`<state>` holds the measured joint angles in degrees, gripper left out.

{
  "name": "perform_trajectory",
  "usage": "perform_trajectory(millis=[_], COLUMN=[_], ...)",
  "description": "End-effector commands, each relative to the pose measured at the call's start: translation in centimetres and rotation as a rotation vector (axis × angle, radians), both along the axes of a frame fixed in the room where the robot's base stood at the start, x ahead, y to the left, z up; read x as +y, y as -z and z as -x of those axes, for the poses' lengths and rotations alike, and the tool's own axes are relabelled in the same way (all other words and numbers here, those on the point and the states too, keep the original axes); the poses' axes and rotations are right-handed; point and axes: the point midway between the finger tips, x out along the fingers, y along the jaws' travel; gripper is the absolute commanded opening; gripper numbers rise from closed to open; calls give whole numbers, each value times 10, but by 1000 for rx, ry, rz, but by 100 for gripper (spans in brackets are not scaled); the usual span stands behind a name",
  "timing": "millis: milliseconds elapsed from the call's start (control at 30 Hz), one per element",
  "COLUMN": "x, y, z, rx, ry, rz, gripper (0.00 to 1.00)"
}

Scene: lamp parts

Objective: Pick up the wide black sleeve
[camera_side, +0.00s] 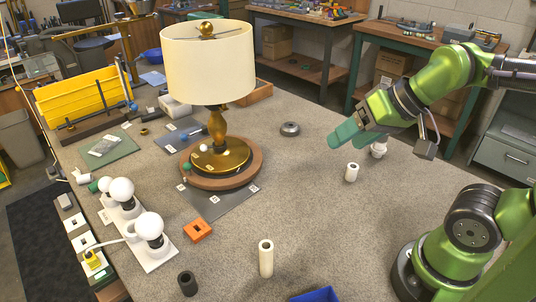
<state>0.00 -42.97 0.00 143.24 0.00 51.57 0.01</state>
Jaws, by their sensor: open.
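The wide black sleeve (187,283) appears to be the short, dark, hollow cylinder standing upright at the front of the table, left of the tall cream sleeve. Its open top faces up and nothing touches it. My gripper (338,142) has teal fingers and is open, above the right side of the table. It is far to the right of and behind the black sleeve, with nothing seen between its fingers. A small black ring (144,131) lies near the back left of the table.
A lamp with a cream shade (208,65) stands mid-table. A tall cream sleeve (266,258) and a short cream sleeve (352,172) stand upright. An orange block (198,230) and a white bulb strip (157,254) lie near the black sleeve. A blue bin (316,295) is at the front edge.

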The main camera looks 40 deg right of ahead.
Motion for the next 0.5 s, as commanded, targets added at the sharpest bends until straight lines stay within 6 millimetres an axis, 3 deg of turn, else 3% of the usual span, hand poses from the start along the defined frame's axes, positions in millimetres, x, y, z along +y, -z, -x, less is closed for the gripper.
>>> perform_trajectory(millis=[267, 367, 500], x=[2, 14, 45], y=[0, 12, 17], z=[0, -1, -23], rx=[1, 52, 137], ry=[-9, -58, -181], rz=[0, 2, 28], gripper=[64, 64, 64])
